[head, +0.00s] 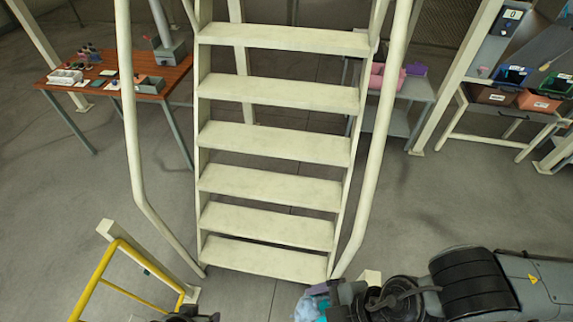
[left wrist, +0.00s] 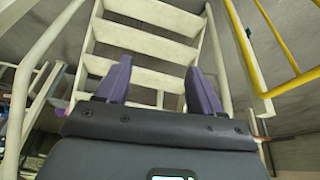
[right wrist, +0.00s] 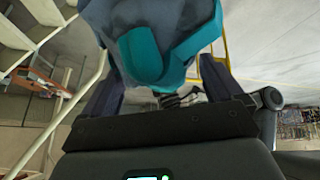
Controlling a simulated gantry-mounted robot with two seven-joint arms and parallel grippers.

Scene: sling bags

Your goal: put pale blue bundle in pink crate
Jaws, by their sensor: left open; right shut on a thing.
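The pale blue bundle (right wrist: 178,22) hangs in my right gripper (right wrist: 160,70). It is a soft grey-blue sling bag with a teal part, and it hides part of the fingers in the right wrist view. In the head view the bundle (head: 306,309) shows at the bottom edge, partly cut off. My left gripper (left wrist: 158,63) is open and empty, with purple fingers pointing towards the stairs. A pink container (head: 386,77), which looks like the pink crate, sits on a grey shelf stand behind the stairs' right rail. The rail partly hides it, and its inside is not clear.
White stairs (head: 275,140) with handrails fill the middle. A yellow railing (head: 95,275) stands at lower left. A brown table (head: 120,75) with small items is at back left. Dark and orange crates (head: 540,102) stand on a rack at right. Floor between is bare.

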